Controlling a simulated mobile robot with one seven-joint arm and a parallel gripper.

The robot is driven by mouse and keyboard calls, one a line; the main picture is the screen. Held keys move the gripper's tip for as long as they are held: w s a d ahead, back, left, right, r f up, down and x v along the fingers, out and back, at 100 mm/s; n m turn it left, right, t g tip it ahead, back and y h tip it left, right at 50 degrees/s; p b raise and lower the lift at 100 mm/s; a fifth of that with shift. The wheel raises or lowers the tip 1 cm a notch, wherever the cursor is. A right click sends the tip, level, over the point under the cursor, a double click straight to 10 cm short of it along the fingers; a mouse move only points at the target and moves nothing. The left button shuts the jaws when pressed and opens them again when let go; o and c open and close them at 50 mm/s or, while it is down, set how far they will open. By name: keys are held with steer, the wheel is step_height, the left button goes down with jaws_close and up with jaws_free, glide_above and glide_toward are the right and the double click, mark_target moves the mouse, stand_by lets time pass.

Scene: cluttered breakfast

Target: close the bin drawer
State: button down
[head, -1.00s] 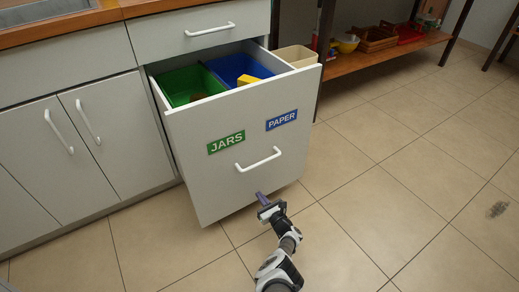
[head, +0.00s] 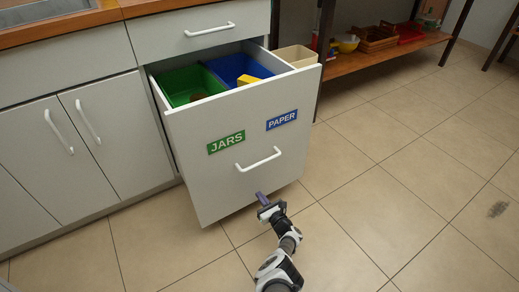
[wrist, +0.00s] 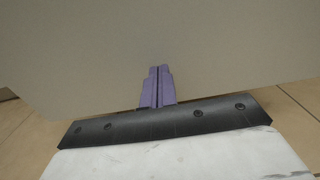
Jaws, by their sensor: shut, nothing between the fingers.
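The bin drawer (head: 228,180) is pulled out from the counter in the head view. Its grey front carries a green JARS label, a blue PAPER label and a white bar handle (head: 258,159). Inside are a green bin (head: 180,82) and a blue bin (head: 228,66). My gripper (head: 260,196) is in front of the drawer front, below the handle. In the wrist view its purple fingers (wrist: 158,86) are together and empty, pointing at the drawer front (wrist: 100,60), which fills most of that view. I cannot tell whether the fingertips touch it.
A closed upper drawer (head: 196,30) is above the bin drawer, and closed cupboard doors (head: 98,140) stand to the left. A beige bin (head: 296,57) stands behind the drawer's right side. A wooden shelf (head: 350,62) holds bowls and trays. The tiled floor (head: 400,180) at right is clear.

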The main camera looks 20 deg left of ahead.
steer(key=shift+a, duration=0.1)
steer(key=shift+b+x, duration=0.6)
steer(key=shift+x, duration=0.3)
steer(key=shift+w, duration=0.1)
